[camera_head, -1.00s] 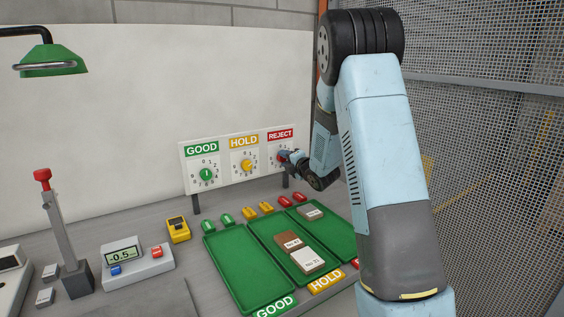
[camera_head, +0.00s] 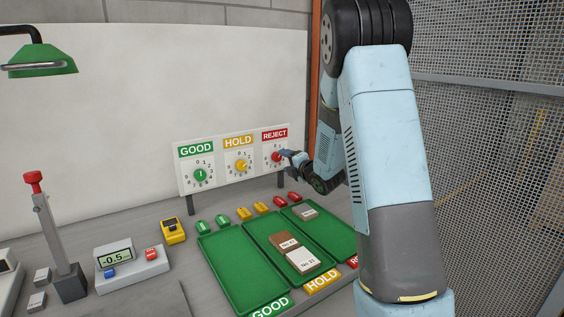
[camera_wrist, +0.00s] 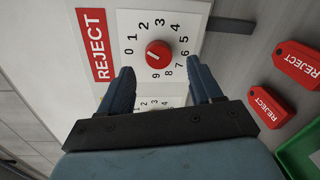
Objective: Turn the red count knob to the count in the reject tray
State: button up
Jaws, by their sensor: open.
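The red knob (camera_head: 276,156) is on the REJECT dial (camera_head: 274,146), at the right end of the white dial board. In the wrist view the red knob (camera_wrist: 158,54) has a short white mark that seems to point toward the 0–1 side; the exact digit is unclear. My gripper (camera_head: 287,154) is just in front of the dial. In the wrist view my gripper (camera_wrist: 160,72) is open and empty, its fingers spread wider than the knob, which shows just beyond the fingertips. The green reject tray (camera_head: 338,240) holds one visible grey board (camera_head: 306,212); my arm hides part of it.
The GOOD knob (camera_head: 200,175) and HOLD knob (camera_head: 241,166) stand left of it. The hold tray (camera_head: 262,231) holds a brown and a white board; the good tray (camera_head: 240,270) looks empty. Red REJECT tags (camera_wrist: 297,63) lie below the dial board. Mesh fencing stands right.

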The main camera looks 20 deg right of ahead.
jog(key=f+v, duration=0.1)
jog(key=v, duration=0.8)
jog(key=shift+s+r, duration=0.45)
jog(key=shift+d, duration=0.1)
jog(key=s+d+r+m+g+h, duration=0.1)
jog(key=s+r+m+g+h, duration=0.4)
jog(key=s+r+m, duration=0.55)
jog(key=s+a+m+g, duration=0.2)
jog(key=s+m, duration=0.5)
jog(key=s, duration=0.5)
jog(key=s+a+m+g, duration=0.3)
jog(key=s+a+m, duration=0.2)
jog(key=s, duration=0.8)
jog(key=shift+m, duration=1.05)
jog(key=shift+r, duration=0.1)
